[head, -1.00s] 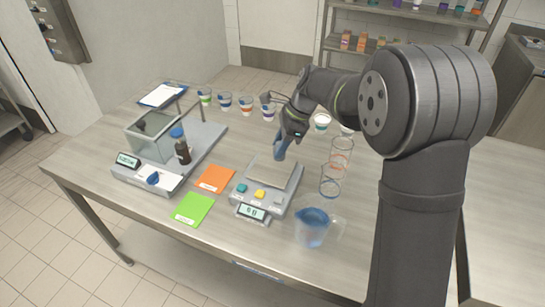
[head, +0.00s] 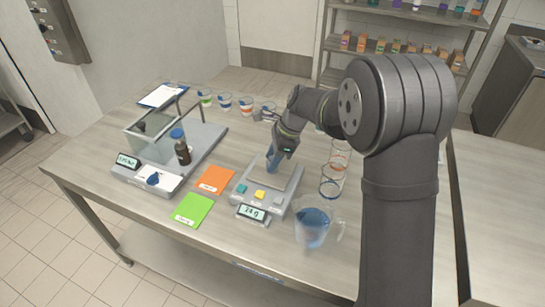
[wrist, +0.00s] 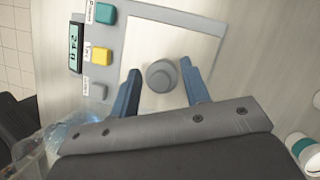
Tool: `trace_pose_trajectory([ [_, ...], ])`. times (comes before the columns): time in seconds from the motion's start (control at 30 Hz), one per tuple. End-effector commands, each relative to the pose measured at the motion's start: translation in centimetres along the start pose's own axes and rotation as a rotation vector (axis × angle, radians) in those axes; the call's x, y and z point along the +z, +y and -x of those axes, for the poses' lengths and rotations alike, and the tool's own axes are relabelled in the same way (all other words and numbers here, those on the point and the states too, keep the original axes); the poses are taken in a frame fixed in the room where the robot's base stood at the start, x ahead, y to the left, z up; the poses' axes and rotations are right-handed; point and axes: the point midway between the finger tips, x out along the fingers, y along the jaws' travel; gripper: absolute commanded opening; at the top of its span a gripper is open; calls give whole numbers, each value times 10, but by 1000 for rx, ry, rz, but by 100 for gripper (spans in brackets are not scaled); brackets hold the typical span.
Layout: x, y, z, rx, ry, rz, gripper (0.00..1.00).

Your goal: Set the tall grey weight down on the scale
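The tall grey weight (wrist: 161,75) stands on the square pan (wrist: 150,32) of the scale in the wrist view, seen from above by its round knob. My gripper (wrist: 162,85) is open around it, with one blue finger on each side and a gap between each finger and the weight. In the head view my gripper (head: 272,163) is low over the scale (head: 244,190), and the weight cannot be made out there. The scale's display (head: 251,213) shows a reading that looks like 24 g.
A clear jug with blue contents (head: 312,229) stands right of the scale, and clear empty cups (head: 330,188) stand behind the jug. An orange card (head: 215,180) and a green card (head: 193,208) lie left. A glass-walled balance (head: 150,140) and a brown bottle (head: 183,152) stand further left.

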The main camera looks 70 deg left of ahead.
Motion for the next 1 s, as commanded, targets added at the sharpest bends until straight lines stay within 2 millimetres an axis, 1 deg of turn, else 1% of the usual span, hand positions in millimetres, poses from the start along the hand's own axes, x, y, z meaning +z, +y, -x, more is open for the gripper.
trace_pose_trajectory([
  [0.03,0,0,0,-1,0,0,53],
  [0.07,0,0,0,-1,0,0,55],
  [0.33,0,0,1,-1,0,0,55],
  [0.47,2,-1,11,-3,0,1,55],
  [0.57,2,-1,28,-4,-1,1,55],
  [0.8,2,-1,81,-5,0,1,55],
  [0.9,1,-1,99,-3,0,0,55],
  [1.0,1,-1,112,-3,0,1,55],
])
